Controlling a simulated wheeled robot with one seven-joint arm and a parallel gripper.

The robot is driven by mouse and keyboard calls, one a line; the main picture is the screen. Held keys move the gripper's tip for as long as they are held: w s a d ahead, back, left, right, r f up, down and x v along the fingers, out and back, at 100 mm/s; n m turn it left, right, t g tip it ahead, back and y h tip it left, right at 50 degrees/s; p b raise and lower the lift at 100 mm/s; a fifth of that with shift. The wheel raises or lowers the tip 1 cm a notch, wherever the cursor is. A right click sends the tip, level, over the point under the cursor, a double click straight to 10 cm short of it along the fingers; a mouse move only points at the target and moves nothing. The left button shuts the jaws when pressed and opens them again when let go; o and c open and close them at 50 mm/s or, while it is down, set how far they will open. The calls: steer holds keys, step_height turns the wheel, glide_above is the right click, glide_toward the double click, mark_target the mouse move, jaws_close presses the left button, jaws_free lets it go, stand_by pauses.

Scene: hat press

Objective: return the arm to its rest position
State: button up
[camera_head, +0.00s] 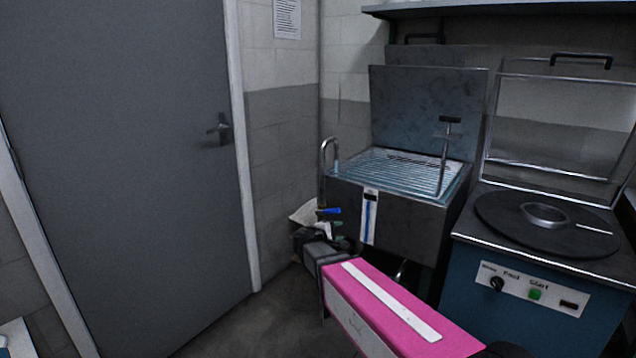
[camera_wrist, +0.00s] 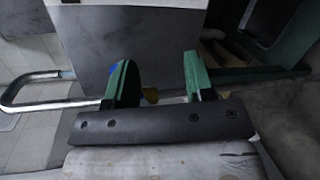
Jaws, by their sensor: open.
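My arm, pink and white, reaches from the bottom right toward the sink in the head view. My gripper (camera_head: 330,228) is at its far end, low in front of the basin's left corner and near the curved metal tap (camera_head: 323,160). In the wrist view my gripper (camera_wrist: 157,80) shows two green fingers standing apart with a gap between them. Nothing is held between them; a small yellowish spot shows behind the gap. A bent metal pipe (camera_wrist: 35,77) runs in from the left behind the fingers, and a grey panel (camera_wrist: 125,40) lies beyond.
The steel basin (camera_head: 405,205) with a rack and upright lid stands ahead. A blue machine (camera_head: 520,275) with a round black plate, buttons and a raised clear lid is at right. A grey closed door (camera_head: 120,150) is at left. Bare floor (camera_head: 250,325) lies between.

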steer(key=s+d+f+m+g+y, duration=0.2)
steer(key=s+d+f+m+g, duration=0.4)
steer(key=d, duration=0.3)
steer(key=s+d+f+m+g+y, duration=0.1)
steer(key=s+f+m+g+y, duration=0.1)
steer(key=s, duration=0.5)
steer(key=s+d+f+m+g+y, duration=0.1)
steer(key=s+f+m+g+y, duration=0.2)
steer(key=s+y, duration=0.3)
steer(key=shift+s+d+f+m+y, duration=0.35)
steer(key=shift+s+f+m+y, duration=0.05)
steer(key=shift+s+f+m, duration=0.5)
steer(key=shift+c, duration=0.2)
